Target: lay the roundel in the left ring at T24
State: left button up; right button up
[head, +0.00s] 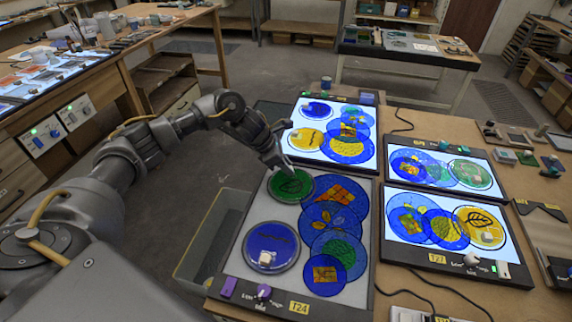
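The panel labelled T24 (232,268) lies nearest me on the table, with a dull grey face. A green roundel with a leaf drawing (292,187) lies at its upper left. A dark blue disc (272,236) in a pale rim lies at its lower left, with a small beige block (266,258) on it. Several overlapping blue discs (318,217) with orange, yellow and green patches fill its right side. My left gripper (284,145) is just beyond the green roundel, fingers spread, nothing seen between them. I cannot tell which outline is the left ring. My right gripper is out of view.
A lit panel (311,97) with discs stands behind T24. Two more lit panels, one above the T27 panel (461,245), lie to the right. A purple block (228,287) and a knob (264,291) sit on T24's front edge. Cables run between panels. A workbench (103,57) is at left.

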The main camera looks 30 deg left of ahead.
pick_arm(q)
jog(key=o, duration=0.3)
jog(key=shift+r, duration=0.1)
jog(key=shift+a+r, duration=0.15)
jog(key=b+v, duration=0.2)
jog(key=v, duration=0.9)
jog(key=shift+s+a+r, duration=0.15)
jog(key=shift+s+r, duration=0.05)
jog(key=shift+r, duration=0.15)
